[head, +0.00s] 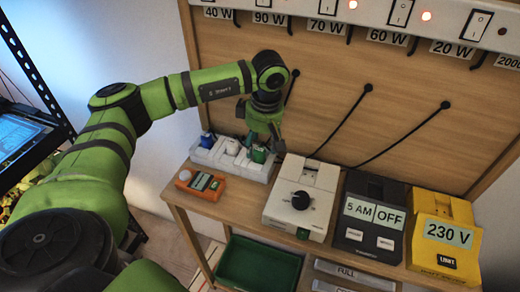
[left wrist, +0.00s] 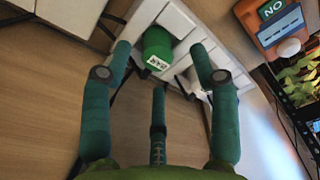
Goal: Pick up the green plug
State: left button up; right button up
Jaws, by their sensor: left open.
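The green plug (head: 259,155) sits in the white power strip (head: 258,175) at the back left of the bench, at the right of a row of plugs. In the left wrist view the green plug (left wrist: 157,48) carries a small white label and lies between the spread fingers. My left gripper (head: 268,140) is above the plug, fingers pointing down. It is open in the left wrist view (left wrist: 160,65), with nothing held. A white plug (head: 231,146) and a blue plug (head: 207,140) stand left of the green one. My right gripper is not in view.
An orange meter (head: 200,184) lies in front of the strip. A white dial box (head: 301,198), a black box (head: 370,216) and a yellow 230 V box (head: 444,238) stand to the right. A wooden panel with switches and black cables rises behind.

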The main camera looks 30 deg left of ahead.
aim_at(259, 149)
pick_arm(q)
jog(key=shift+a+f, duration=0.2)
jog(key=shift+f, duration=0.95)
jog(key=shift+w+f, duration=0.15)
jog(key=shift+f, duration=0.2)
jog(key=c, duration=1)
grip_shut()
jog(key=shift+r, duration=0.2)
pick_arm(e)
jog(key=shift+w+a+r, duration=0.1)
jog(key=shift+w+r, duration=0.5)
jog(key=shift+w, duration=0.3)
